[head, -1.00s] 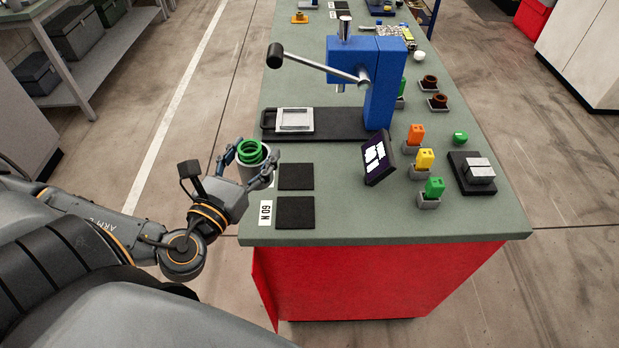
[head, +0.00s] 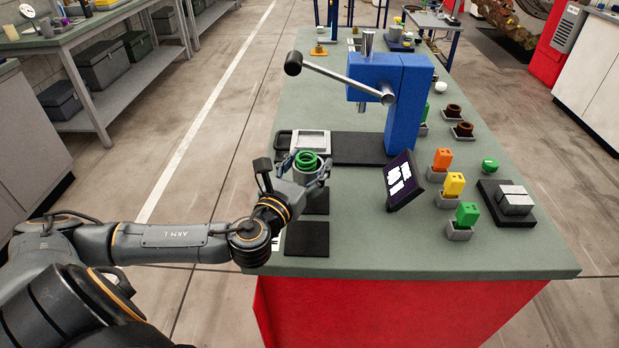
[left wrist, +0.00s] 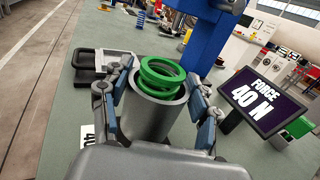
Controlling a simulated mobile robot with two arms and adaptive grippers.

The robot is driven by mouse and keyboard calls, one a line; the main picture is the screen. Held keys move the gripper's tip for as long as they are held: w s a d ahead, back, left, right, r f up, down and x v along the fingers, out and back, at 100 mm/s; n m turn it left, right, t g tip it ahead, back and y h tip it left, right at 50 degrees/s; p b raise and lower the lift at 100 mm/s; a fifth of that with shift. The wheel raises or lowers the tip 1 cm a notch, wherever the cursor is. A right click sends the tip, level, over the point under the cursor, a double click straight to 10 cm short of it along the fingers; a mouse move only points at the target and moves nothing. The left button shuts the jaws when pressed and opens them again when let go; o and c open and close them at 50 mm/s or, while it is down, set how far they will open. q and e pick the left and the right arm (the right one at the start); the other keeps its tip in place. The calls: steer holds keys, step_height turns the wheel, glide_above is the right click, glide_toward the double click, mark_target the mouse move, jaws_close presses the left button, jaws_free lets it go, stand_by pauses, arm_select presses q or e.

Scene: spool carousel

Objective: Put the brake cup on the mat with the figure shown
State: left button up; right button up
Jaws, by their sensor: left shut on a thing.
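My left gripper (head: 308,172) is shut on the brake cup (head: 306,177), a grey cup with green coils inside. It holds the cup upright above the bench's left side, over or near the farther dark mat (head: 317,204). I cannot tell whether the cup touches anything below. The cup fills the middle of the left wrist view (left wrist: 150,118), a finger on each side. The nearer dark mat (head: 307,240) is bare. The tilted display (head: 401,181) reads "FORCE 40 N" in the left wrist view (left wrist: 262,100). A white label (left wrist: 87,136) there shows part of "40". My right gripper is out of view.
The blue press (head: 405,100) with its long lever (head: 325,76) stands just beyond the cup, with a pale framed plate (head: 311,141) on its dark base. Orange, yellow and green blocks (head: 453,184) stand right of the display.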

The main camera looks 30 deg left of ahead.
mark_target(304, 183)
arm_select(q)
steer(key=f, duration=0.3)
steer(key=shift+w+f, duration=0.1)
steer(key=shift+w, duration=0.2)
steer(key=shift+f, duration=0.3)
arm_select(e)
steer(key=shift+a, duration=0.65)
arm_select(q)
steer(key=shift+f, duration=0.1)
steer(key=o, duration=1.3)
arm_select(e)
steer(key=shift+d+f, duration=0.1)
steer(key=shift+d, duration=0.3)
